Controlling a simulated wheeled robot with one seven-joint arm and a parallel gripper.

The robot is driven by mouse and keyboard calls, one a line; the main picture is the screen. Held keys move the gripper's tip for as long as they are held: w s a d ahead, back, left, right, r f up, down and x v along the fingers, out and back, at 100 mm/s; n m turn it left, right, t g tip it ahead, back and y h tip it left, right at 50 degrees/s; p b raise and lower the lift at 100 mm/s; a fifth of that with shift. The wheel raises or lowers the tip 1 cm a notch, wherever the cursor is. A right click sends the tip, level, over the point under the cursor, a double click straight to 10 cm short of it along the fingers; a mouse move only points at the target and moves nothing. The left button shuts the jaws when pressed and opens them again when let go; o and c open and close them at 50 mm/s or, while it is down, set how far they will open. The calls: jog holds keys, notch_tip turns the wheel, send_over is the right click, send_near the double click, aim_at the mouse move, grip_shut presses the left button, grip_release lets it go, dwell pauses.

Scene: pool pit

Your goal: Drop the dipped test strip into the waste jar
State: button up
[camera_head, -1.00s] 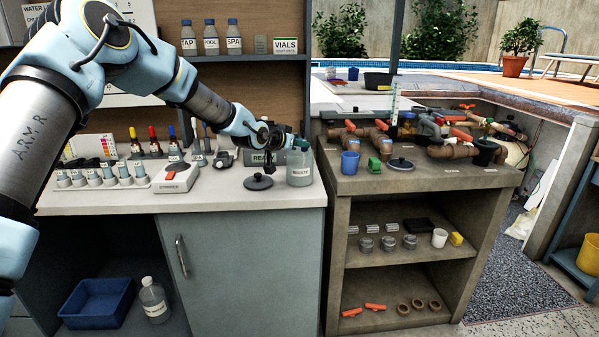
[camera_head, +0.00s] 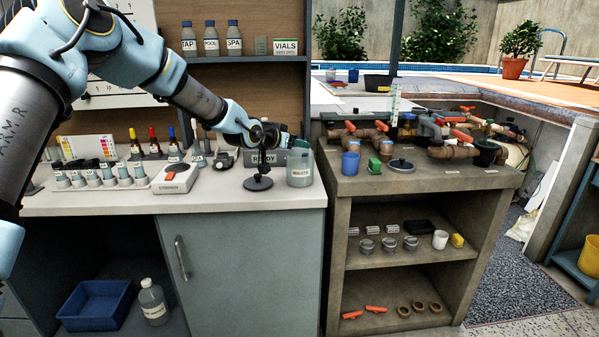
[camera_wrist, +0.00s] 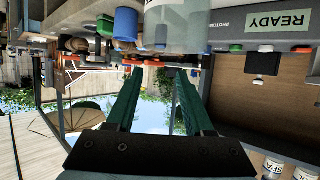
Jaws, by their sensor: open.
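The waste jar (camera_head: 299,170) is a clear, labelled jar standing near the counter's right front corner. It also shows, upside down, at the top of the wrist view (camera_wrist: 182,28). My gripper (camera_head: 292,141) is just above and behind the jar's rim in the head view. In the wrist view its two green fingers (camera_wrist: 153,75) are spread apart with nothing visible between them. I cannot see the dipped test strip in either view. The jar's inside is too small and unclear to tell whether it holds the strip.
A round black lid (camera_head: 258,183) lies on the counter left of the jar. The READY box (camera_wrist: 283,22) is close behind the jar.

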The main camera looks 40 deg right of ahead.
jog(key=b+v, duration=0.2)
jog(key=v, duration=0.6)
jog(key=shift+a, duration=0.25)
